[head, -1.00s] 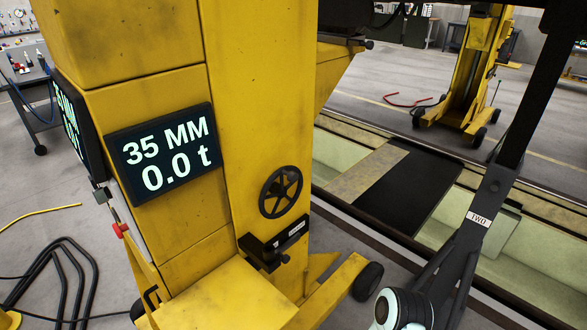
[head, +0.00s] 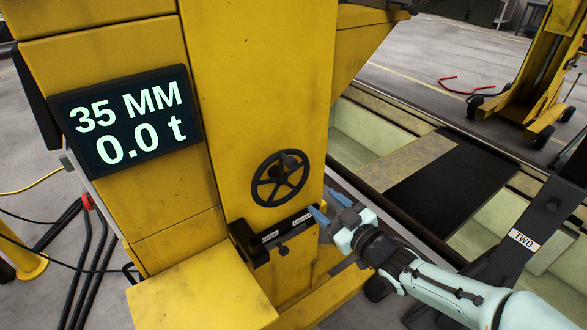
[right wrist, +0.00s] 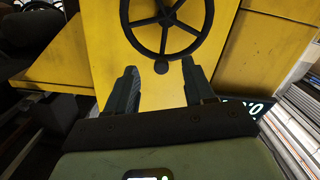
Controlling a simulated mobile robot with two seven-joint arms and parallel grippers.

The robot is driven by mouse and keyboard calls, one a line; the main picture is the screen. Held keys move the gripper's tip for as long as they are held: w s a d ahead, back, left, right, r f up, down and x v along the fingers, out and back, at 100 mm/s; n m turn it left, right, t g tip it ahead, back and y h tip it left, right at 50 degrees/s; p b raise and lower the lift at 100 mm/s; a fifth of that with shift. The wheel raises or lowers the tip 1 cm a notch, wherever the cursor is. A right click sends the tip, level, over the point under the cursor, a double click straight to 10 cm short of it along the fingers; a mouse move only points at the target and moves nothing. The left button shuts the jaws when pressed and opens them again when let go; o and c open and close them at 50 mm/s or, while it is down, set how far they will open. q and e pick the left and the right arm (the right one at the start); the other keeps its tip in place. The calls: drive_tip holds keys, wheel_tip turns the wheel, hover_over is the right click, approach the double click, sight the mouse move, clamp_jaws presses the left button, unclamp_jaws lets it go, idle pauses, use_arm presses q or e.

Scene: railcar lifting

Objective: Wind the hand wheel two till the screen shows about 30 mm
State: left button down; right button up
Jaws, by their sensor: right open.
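The yellow lifting column carries a black spoked hand wheel (head: 279,179), also in the right wrist view (right wrist: 165,18). A dark round knob stands out from the wheel near its top in the head view (head: 290,162). The screen (head: 126,120) left of it reads 35 MM and 0.0 t. My right gripper (head: 327,205) is open and empty, just right of and below the wheel, apart from it. In the right wrist view its two fingers (right wrist: 161,82) point toward the wheel, and the knob (right wrist: 161,67) shows between them. My left gripper is not in view.
A black bracket (head: 275,238) with small labels sits below the wheel, close to my gripper. A yellow box-like ledge (head: 205,298) juts out at the lower front. Another yellow column (head: 550,75) stands beyond the pit.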

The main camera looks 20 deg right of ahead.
sight(294, 166)
wheel_tip(294, 166, up, 4)
drive_tip(key=n+t, duration=0.1)
drive_tip(key=shift+y, duration=0.3)
drive_tip(key=x, duration=0.4)
drive_tip(key=p+x, duration=0.1)
drive_tip(key=x, duration=0.3)
drive_tip(key=p+x, duration=0.1)
drive_tip(key=x, duration=0.3)
drive_tip(key=shift+w+a, duration=0.2)
drive_tip(key=shift+a, duration=0.2)
clamp_jaws()
